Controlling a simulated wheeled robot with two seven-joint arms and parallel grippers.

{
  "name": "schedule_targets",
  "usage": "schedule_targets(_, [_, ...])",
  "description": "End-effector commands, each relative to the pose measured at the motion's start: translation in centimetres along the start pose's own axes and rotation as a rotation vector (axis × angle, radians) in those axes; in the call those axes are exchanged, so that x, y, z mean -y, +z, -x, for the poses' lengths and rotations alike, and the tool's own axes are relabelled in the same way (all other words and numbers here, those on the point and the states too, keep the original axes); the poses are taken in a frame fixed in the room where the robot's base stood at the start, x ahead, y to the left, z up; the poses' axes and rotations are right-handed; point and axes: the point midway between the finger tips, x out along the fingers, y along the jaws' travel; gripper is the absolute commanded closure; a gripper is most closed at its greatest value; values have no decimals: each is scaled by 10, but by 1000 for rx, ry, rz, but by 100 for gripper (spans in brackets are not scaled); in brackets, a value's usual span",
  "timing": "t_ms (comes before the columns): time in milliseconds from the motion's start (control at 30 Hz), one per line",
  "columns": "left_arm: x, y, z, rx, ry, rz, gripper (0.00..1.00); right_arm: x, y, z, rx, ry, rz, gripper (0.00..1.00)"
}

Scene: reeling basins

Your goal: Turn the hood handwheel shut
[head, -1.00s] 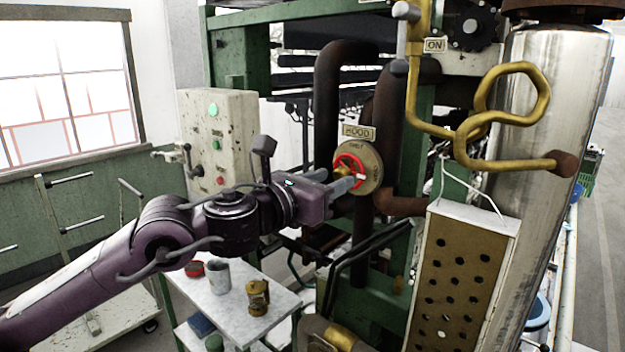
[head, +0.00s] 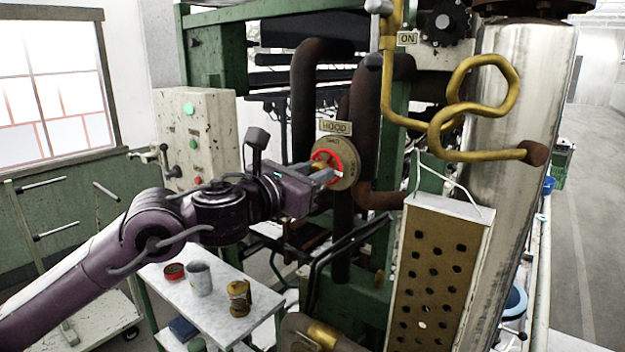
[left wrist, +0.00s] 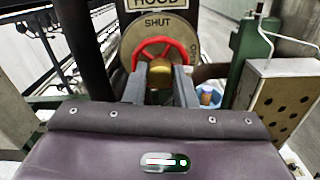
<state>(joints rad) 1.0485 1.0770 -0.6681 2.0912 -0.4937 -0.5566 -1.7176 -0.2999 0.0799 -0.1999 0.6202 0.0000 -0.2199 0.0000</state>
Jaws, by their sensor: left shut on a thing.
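The hood handwheel is a small red wheel (head: 345,157) with a brass hub, in front of a round tan dial plate (head: 348,172) under a HOOD label (head: 335,127). In the left wrist view the red wheel (left wrist: 178,47) shows its upper arc, and the dial plate (left wrist: 158,22) reads SHUT at the top, with more lettering at its right edge. My left gripper (head: 328,177) reaches the wheel from the left. In the left wrist view its fingers (left wrist: 160,85) stand either side of the brass hub (left wrist: 160,68), shut on the wheel. My right gripper is not in view.
Dark rusty pipes (head: 303,100) run beside the dial. A perforated box (head: 440,270) and a bent brass pipe (head: 505,100) stand at the right. A control box (head: 215,135) is behind my arm.

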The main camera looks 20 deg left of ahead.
Motion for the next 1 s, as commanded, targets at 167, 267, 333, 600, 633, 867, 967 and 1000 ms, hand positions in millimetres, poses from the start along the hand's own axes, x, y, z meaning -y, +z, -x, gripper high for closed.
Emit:
schedule_targets(167, [1,-6,1,12,3,-357,98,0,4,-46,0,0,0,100])
schedule_targets(267, [1,-6,1,10,5,-551,98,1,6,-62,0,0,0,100])
schedule_targets(333, [1,-5,0,8,5,-682,98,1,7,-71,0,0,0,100])
schedule_targets(600, [0,-4,0,4,6,-1163,98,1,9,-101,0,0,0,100])
schedule_targets(633, [0,-3,0,4,5,-1207,98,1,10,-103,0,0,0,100])
schedule_targets(867, [0,0,0,2,1,-1366,98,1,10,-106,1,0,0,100])
schedule_targets(967, [0,0,0,2,0,-1366,98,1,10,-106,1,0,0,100])
schedule_targets(1000, [0,0,0,2,0,-1366,98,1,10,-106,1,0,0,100])
